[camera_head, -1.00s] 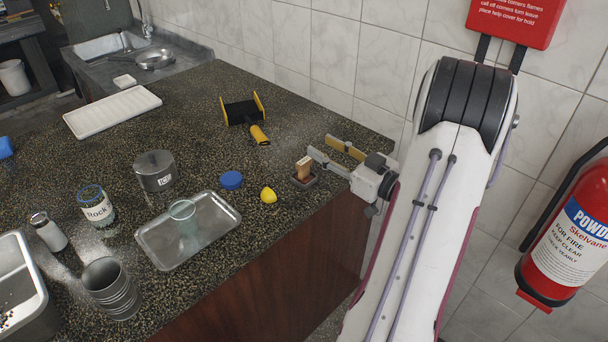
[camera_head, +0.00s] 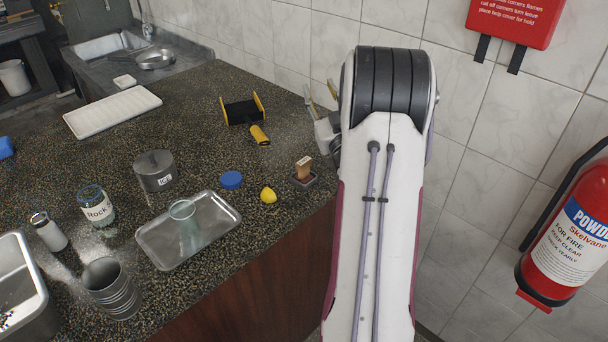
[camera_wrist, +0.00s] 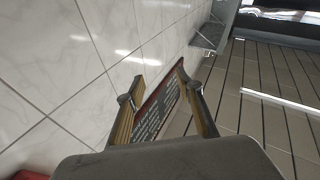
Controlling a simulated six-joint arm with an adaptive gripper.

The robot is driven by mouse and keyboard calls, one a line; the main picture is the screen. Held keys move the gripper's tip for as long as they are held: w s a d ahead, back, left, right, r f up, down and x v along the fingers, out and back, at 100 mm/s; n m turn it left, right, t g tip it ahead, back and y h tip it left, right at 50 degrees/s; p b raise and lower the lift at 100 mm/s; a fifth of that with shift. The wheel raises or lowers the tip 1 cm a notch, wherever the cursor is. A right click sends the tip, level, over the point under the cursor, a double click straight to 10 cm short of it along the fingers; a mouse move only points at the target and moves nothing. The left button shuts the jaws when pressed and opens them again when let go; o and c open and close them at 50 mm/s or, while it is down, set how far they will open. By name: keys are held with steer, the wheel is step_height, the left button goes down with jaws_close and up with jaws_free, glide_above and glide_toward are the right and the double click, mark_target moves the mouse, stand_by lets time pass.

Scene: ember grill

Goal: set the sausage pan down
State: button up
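No pan with sausages is recognizable in either view. A round metal pan (camera_head: 155,59) lies in the sink area at the back left; it looks empty, and I cannot tell whether it is the sausage pan.
A fire extinguisher (camera_head: 572,240) hangs at right.

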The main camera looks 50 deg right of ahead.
steer(key=w+r+m+g+h, duration=0.1)
steer(key=r+m+g+h, duration=0.1)
steer(key=h, duration=0.1)
steer(key=m+g+h, duration=0.1)
steer(key=m+g, duration=1.1)
steer(key=g, duration=0.4)
glide_toward(297, 165)
steer(key=d+r, duration=0.3)
steer(key=d, duration=0.1)
step_height(297, 165, down, 3)
steer(key=shift+w+d+f, duration=0.1)
steer(key=shift+d+f, duration=0.05)
steer(key=shift+f, duration=0.7)
steer(key=shift+d, duration=0.1)
steer(key=shift+x, duration=1.2)
